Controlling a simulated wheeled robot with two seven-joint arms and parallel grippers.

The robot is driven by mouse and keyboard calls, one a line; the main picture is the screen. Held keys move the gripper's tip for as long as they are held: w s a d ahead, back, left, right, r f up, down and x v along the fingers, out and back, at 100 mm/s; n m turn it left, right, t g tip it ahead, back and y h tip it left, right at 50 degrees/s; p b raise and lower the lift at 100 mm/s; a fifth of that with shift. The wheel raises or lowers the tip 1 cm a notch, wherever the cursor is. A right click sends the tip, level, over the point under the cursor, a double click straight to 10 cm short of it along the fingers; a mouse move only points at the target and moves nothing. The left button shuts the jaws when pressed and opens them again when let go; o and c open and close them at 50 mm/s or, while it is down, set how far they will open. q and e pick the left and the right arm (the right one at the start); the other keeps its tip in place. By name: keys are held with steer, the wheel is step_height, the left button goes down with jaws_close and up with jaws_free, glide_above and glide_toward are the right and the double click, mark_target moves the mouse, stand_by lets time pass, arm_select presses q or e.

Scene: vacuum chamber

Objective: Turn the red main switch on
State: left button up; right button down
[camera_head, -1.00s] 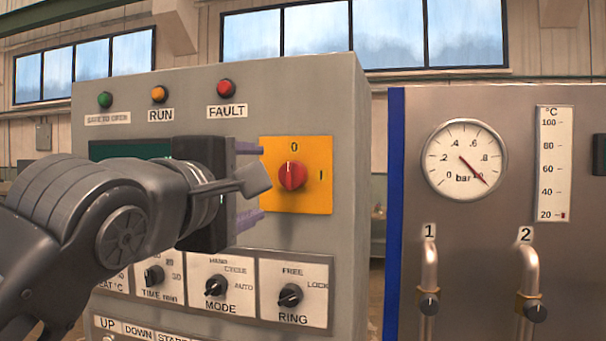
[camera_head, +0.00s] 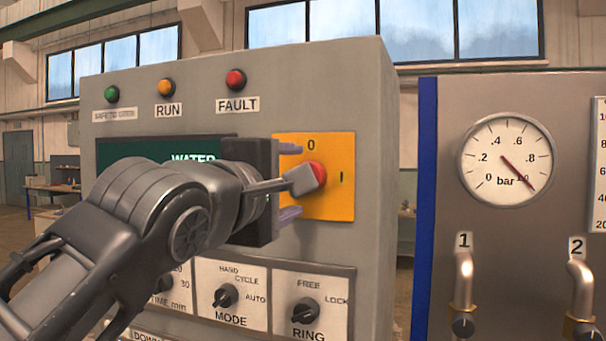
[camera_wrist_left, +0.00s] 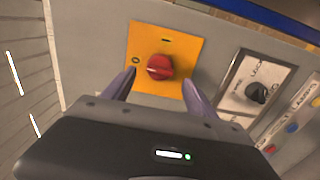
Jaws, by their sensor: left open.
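The red main switch (camera_head: 318,174) sits on a yellow plate (camera_head: 335,205) marked 0 at the top and I at the right. In the head view my left gripper (camera_head: 292,181) is just in front of the plate and partly hides the knob. In the left wrist view the red knob (camera_wrist_left: 160,67) shows whole, ahead of and between the two purple fingers of my open left gripper (camera_wrist_left: 158,82). The fingertips look short of the knob, with nothing between them. The knob's pointer direction is hard to tell. My right gripper is not in view.
Below the switch are the RING knob (camera_head: 305,311) and MODE knob (camera_head: 225,296). Green, orange and red FAULT (camera_head: 235,79) lamps line the panel top. A chamber with a pressure gauge (camera_head: 506,160) and pipes stands at the right, beyond a gap.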

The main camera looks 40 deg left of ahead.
arm_select(q)
steer(key=p+x, duration=0.1)
steer(key=x, duration=0.4)
steer(key=shift+w+a+p, duration=0.1)
steer(key=shift+w+p, duration=0.15)
steer(key=shift+p, duration=0.1)
steer(key=c, duration=1.4)
